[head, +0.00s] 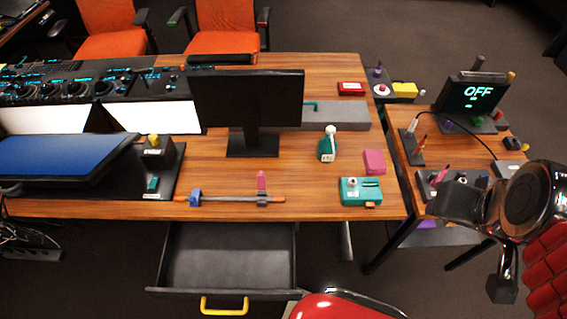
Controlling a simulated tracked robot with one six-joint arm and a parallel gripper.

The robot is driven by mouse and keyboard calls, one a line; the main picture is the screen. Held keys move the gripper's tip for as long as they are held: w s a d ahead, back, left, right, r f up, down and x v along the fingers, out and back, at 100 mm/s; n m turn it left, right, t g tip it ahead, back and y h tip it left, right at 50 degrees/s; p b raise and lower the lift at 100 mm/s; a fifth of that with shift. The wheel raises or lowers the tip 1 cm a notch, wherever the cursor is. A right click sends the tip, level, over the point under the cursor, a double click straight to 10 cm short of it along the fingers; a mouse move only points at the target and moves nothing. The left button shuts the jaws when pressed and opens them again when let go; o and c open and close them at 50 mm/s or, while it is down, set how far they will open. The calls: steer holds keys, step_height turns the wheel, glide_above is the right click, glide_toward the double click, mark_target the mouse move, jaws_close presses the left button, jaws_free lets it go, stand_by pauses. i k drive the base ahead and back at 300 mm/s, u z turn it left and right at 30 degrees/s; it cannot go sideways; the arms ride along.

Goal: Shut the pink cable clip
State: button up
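The pink cable clip (262,183) sits near the front edge of the wooden desk, on a grey rod with orange ends. Its pink part stands upright above the rod, so it looks open. A blue clip (195,197) sits low around the left part of the same rod (228,199). My dark, shiny arm (530,205) shows at the right edge, well to the right of the pink clip and apart from it. I cannot make out gripper fingers or anything held.
A monitor (248,98) stands behind the clip. A teal box (361,191) and a pink block (374,161) lie to its right. An open drawer (228,262) with a yellow handle juts out below the desk edge. A red chair (340,306) stands in front. The desk around the clip is mostly clear.

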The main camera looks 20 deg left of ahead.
mark_target(261, 180)
steer(key=z, duration=0.7)
steer(key=k, duration=1.3)
steer(key=u, duration=1.8)
steer(key=i, duration=0.55)
steer(key=u, duration=0.05)
